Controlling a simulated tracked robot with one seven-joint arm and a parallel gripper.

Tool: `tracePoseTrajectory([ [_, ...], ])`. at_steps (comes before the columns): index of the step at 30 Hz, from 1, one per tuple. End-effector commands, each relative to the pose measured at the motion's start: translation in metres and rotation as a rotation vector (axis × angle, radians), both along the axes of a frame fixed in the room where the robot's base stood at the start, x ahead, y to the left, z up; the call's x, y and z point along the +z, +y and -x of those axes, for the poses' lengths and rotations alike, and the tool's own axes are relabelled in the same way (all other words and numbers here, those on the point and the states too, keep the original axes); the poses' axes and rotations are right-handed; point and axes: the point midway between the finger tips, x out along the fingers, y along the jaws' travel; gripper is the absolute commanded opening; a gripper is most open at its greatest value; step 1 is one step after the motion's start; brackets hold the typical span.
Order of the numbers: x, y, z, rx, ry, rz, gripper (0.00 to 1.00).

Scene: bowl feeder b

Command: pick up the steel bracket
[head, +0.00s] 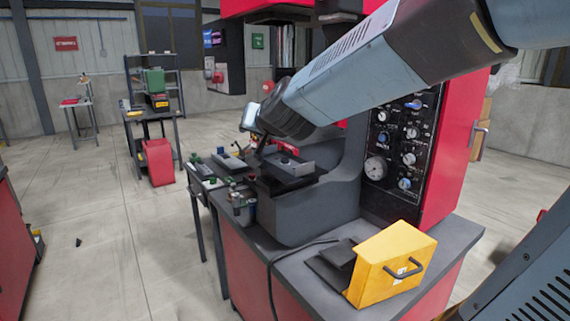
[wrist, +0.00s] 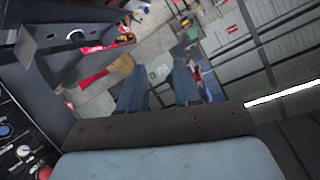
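The steel bracket (head: 290,165) appears to be the grey metal piece with a round hole, resting on the dark bed of the machine under its red head. In the wrist view a grey piece with a round hole, likely the same bracket (wrist: 72,37), shows at the upper left. My gripper (wrist: 160,78) has its two blue-grey fingers apart, with only background between them. In the head view my gripper (head: 256,140) is near the bracket, up and to its left; its fingers are small and partly hidden by the wrist.
The machine's dark column and control panel (head: 395,140) stand right of the bracket. A yellow box with a handle (head: 398,265) sits on the front of the bench. Small parts and a cup (head: 243,208) lie left of the bed. Open floor lies further left.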

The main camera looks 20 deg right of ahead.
Motion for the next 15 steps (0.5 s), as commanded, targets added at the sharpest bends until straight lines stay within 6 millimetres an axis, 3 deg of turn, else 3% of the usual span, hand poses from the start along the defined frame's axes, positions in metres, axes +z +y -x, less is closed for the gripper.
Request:
tracePoseTrajectory([
  [1, 0.0, 0.003, -0.017, -0.048, -0.03, -0.018, 0.33],
  [6, -0.005, -0.004, -0.059, -0.267, -0.12, -0.047, 0.33],
  [10, -0.021, -0.013, -0.077, -0.462, -0.148, -0.025, 0.33],
  [15, -0.053, -0.025, -0.079, -0.735, -0.137, 0.067, 0.33],
])
